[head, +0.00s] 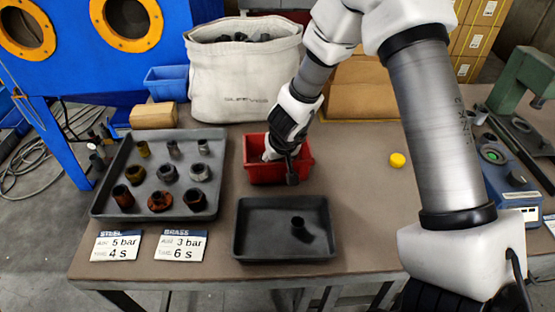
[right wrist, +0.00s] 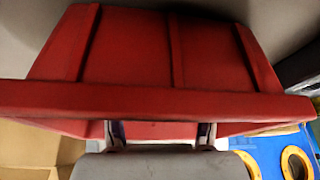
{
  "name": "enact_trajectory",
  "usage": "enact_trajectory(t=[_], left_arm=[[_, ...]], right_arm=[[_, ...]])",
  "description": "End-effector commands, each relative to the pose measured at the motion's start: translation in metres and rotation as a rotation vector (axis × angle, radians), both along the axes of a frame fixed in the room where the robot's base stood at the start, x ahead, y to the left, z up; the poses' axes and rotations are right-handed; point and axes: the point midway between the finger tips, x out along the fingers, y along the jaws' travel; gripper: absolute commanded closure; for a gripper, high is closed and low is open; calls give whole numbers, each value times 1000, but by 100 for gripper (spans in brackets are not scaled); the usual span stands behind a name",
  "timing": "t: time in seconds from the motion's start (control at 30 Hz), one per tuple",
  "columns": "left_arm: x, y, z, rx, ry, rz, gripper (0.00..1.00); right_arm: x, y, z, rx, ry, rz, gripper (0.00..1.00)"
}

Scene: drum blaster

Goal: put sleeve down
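My right gripper (head: 272,155) reaches down into the red bin (head: 258,172), behind that tray. In the right wrist view the red bin (right wrist: 130,50) fills most of the picture. Two separated fingers of my right gripper (right wrist: 160,130) show beyond its rim, with no object visible between them. Their tips are hidden by the rim. My left gripper is in neither view.
A larger tray (head: 100,203) at left holds several brown, brass and grey sleeves. A white fabric bin (head: 245,85) stands behind the red bin. A yellow cap (head: 397,160) and a blue device (head: 510,190) are at right. Table between is clear.

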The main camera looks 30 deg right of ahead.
Motion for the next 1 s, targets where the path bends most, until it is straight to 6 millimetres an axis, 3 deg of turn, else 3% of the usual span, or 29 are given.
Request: enact_trajectory(t=[0.13, 0.27, 0.5, 0.63, 0.77, 1.0], left_arm=[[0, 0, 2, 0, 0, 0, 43], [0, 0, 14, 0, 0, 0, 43], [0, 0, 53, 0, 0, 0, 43], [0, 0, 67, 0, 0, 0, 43], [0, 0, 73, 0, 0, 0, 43], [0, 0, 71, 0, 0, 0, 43]], right_arm=[[0, 0, 3, 0, 0, -1, 43], [-3, 1, 21, 1, -1, 0, 43], [-26, 8, 82, 1, -1, 0, 43], [-37, 11, 106, 0, -1, 0, 43], [-43, 13, 117, 0, 0, 0, 43], [-44, 14, 117, 0, 0, -1, 43]])
